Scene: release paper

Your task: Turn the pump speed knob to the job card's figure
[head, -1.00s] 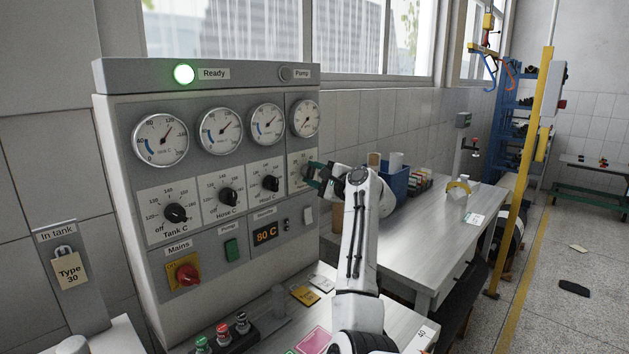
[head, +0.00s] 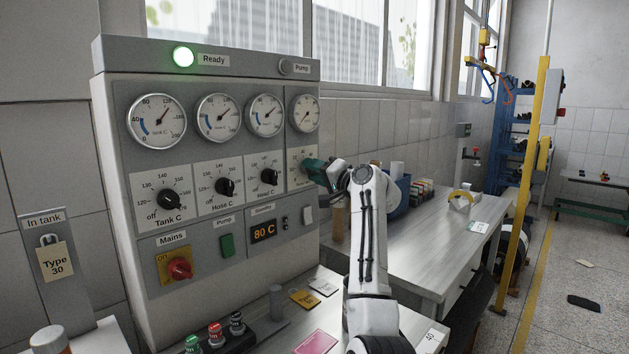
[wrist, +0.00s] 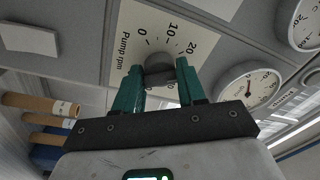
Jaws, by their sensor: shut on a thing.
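The pump speed knob (wrist: 159,68) is a dark round knob on a pale dial plate (wrist: 125,44) marked "Pump rpm" in the wrist view, with figures including 0, 10 and 20. My gripper (wrist: 158,80) has its two green fingers shut on the knob, one on each side. In the head view, my gripper (head: 312,170) reaches the right-most dial of the grey control panel and hides the knob. The knob's pointer cannot be made out. I cannot tell which card is the job card; a yellow card (head: 304,298) and a pale card (head: 322,287) lie on the bench.
Three other knobs, Tank C (head: 168,201), Hose C (head: 225,187) and another (head: 269,177), sit left of my gripper. Gauges are above. A red Mains switch (head: 180,268) and a green Pump button (head: 227,245) are below. A lit green Ready lamp (head: 183,57) is on top.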

